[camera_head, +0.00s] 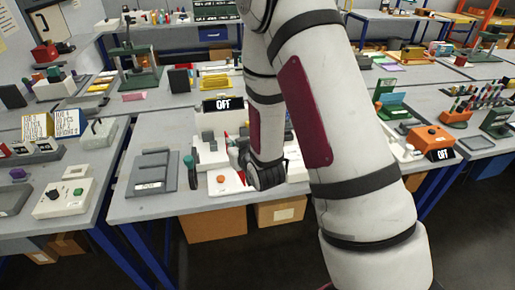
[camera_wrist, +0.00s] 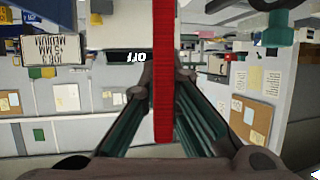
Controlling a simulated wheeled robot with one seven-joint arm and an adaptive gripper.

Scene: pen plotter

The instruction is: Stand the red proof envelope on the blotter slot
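The red proof envelope (camera_wrist: 164,70) shows in the wrist view as a narrow upright red strip, seen edge-on. It is between the two fingers of my gripper (camera_wrist: 165,78), which appear closed against its sides. In the head view my gripper (camera_head: 240,158) is low over the middle table, beside the white plotter, and largely hidden by my arm. Only small bits of red show near it there. I cannot surely identify the blotter slot; a grey block with slots (camera_head: 153,172) lies on the table to the left of my gripper.
A white unit with an orange button (camera_head: 222,181) sits by the table's front edge. A black OFF sign (camera_head: 222,104) stands behind it. An orange box (camera_head: 430,136) is on the right. My arm covers much of the table's middle.

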